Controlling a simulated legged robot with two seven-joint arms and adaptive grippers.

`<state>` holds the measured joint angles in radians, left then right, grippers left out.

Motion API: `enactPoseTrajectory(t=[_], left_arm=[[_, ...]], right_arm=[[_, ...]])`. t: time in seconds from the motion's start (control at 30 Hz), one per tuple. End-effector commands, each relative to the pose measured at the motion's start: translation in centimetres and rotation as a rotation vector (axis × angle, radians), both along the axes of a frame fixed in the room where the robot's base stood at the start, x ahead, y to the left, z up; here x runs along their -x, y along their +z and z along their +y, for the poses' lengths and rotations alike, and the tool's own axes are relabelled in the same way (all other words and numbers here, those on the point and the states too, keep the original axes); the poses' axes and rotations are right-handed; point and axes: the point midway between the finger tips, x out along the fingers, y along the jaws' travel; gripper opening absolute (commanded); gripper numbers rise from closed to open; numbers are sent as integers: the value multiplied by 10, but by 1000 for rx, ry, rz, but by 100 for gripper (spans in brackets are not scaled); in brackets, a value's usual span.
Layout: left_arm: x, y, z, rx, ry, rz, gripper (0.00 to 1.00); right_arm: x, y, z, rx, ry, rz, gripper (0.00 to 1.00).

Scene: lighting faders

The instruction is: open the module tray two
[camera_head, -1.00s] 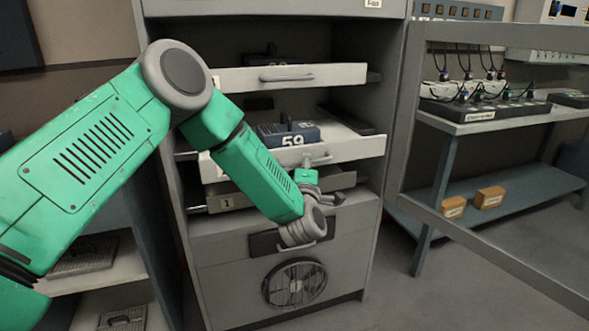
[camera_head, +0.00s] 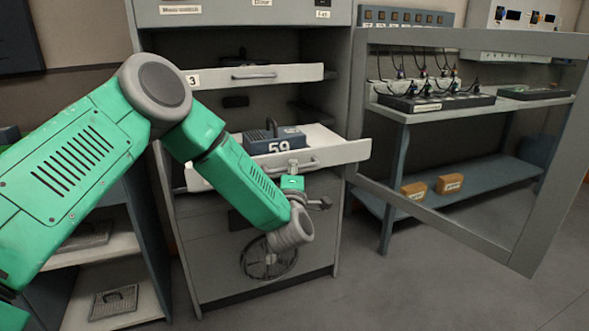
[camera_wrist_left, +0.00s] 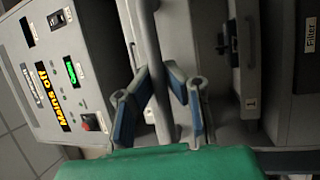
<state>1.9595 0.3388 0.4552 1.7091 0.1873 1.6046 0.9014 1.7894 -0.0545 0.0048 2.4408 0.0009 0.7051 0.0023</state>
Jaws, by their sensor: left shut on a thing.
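The middle tray (camera_head: 345,153), below the one marked 3, stands pulled out of the grey cabinet, its own number hidden. It carries a dark blue module (camera_head: 275,141) marked 59. My left gripper (camera_head: 303,186) is at the handle (camera_head: 308,163) on the tray's front. In the left wrist view, the blue-padded fingers (camera_wrist_left: 158,100) are shut on the bar of the handle (camera_wrist_left: 148,45). My left forearm covers the tray's lower left front. My right gripper is not in view.
Tray 3 (camera_head: 258,76) is above. A front marked 1 (camera_wrist_left: 250,85) shows in the left wrist view. A framed door (camera_head: 440,220) stands open at the right, before a bench (camera_head: 480,114). Floor in front of the cabinet is clear.

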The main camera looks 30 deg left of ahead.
Motion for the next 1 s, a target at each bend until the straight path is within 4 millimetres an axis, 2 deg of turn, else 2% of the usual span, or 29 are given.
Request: enactPoseTrajectory(t=[0.03, 0.37, 0.43, 0.47, 0.8, 1.0], left_arm=[[2, -6, 3, -1, 8, 12, 0], [2, -6, 2, -2, 8, 13, 0], [2, -6, 2, -2, 8, 13, 23], [2, -5, 1, -2, 7, 13, 32], [3, -1, -3, -4, 3, 5, 32], [25, -6, -14, -3, 1, 7, 32]], right_arm=[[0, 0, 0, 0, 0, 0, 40], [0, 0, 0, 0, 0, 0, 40], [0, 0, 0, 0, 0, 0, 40], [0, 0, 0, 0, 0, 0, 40], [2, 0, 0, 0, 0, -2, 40], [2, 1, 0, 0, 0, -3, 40]])
